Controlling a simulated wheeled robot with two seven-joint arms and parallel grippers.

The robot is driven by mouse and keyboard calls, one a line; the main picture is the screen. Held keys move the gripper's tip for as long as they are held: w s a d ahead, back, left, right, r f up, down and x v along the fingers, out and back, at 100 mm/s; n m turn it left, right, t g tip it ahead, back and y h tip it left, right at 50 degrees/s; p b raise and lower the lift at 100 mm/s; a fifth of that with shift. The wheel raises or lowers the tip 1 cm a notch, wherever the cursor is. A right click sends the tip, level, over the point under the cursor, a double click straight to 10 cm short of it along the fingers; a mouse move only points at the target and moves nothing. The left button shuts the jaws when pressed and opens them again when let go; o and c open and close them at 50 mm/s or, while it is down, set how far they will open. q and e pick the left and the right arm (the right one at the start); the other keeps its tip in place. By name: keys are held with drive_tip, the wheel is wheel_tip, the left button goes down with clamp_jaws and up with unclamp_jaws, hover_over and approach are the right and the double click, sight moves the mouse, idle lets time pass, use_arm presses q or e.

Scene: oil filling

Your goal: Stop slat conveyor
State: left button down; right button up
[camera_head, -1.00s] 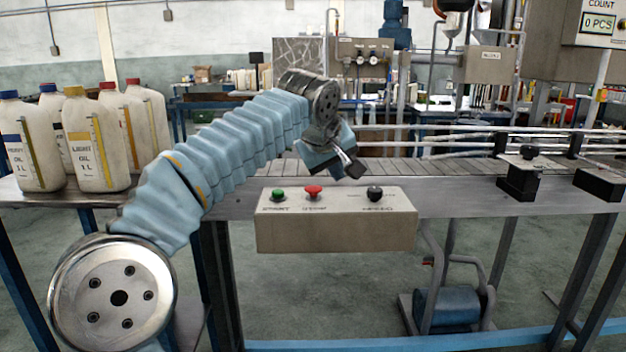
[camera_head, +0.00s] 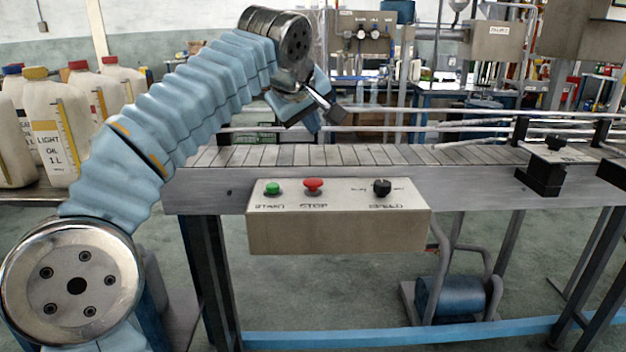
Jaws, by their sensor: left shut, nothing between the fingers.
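The slat conveyor (camera_head: 330,155) runs across the middle of the view, its near slats empty. A beige control box (camera_head: 340,233) is fixed to its front side. On its top are a green START button (camera_head: 272,188), a red STOP button (camera_head: 313,186) and a black SPEED knob (camera_head: 382,188). My left gripper (camera_head: 333,110) is shut and empty, above the conveyor. It is above and slightly right of the red button, clear of the box. My right gripper is not in view.
Several white oil jugs (camera_head: 57,130) stand on a table at the left, partly behind my left arm. Guide rails (camera_head: 400,130) run along the conveyor's far side. Black blocks (camera_head: 543,180) sit on its front edge at the right. Air above the control box is clear.

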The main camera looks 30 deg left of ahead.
use_arm(q)
drive_tip(key=b, duration=0.1)
hover_over(311, 183)
wheel_tip(311, 183, down, 6)
drive_tip(key=shift+f, duration=0.25)
drive_tip(key=shift+f+b, duration=0.7)
drive_tip(key=shift+b, duration=0.05)
idle(1.3)
drive_tip(key=shift+f+b, duration=0.35)
drive_tip(key=shift+f+b, duration=0.5)
drive_tip(key=shift+f, duration=0.05)
idle(0.6)
drive_tip(key=shift+r, duration=0.1)
drive_tip(key=shift+r+p, duration=0.85)
